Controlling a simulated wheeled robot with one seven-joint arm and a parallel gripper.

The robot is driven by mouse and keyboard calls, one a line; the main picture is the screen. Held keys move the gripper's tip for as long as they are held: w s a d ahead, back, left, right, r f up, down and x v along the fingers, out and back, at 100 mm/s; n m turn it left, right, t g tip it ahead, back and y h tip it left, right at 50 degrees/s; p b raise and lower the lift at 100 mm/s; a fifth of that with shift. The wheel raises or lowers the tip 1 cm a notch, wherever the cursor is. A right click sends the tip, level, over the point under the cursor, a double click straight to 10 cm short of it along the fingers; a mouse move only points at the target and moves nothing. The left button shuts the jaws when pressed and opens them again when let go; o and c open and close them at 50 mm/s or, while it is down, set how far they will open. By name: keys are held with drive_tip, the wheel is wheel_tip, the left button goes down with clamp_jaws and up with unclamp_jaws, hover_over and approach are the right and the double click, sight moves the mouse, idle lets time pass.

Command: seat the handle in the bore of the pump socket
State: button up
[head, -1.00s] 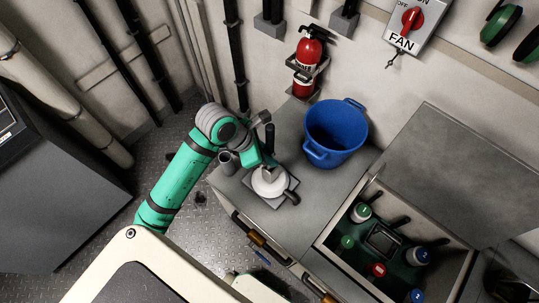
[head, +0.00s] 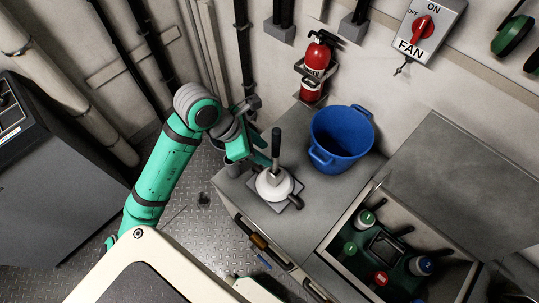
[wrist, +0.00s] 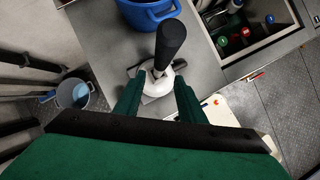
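The handle (head: 276,143), with a black grip and grey lower part, stands roughly upright at the pump socket (head: 271,178) on top of the white pump (head: 268,190). Its lower end meets the socket; how deep it sits in the bore is hidden. In the wrist view the handle (wrist: 171,42) rises beyond my fingertips, leaning slightly right in the picture, over the pump (wrist: 158,84). My gripper (wrist: 157,84) is open and empty, with its two dark green fingers apart. In the head view my gripper (head: 243,146) is left of the handle, clear of it.
A blue bucket (head: 341,139) stands behind the pump on the grey counter (head: 318,193). A grey cup (wrist: 75,94) with blue inside is left in the wrist view. An open bin (head: 344,232) with several coloured-capped containers is at right. A fire extinguisher (head: 314,72) hangs on the wall.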

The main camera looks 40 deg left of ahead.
drive_tip(key=shift+v, duration=1.85)
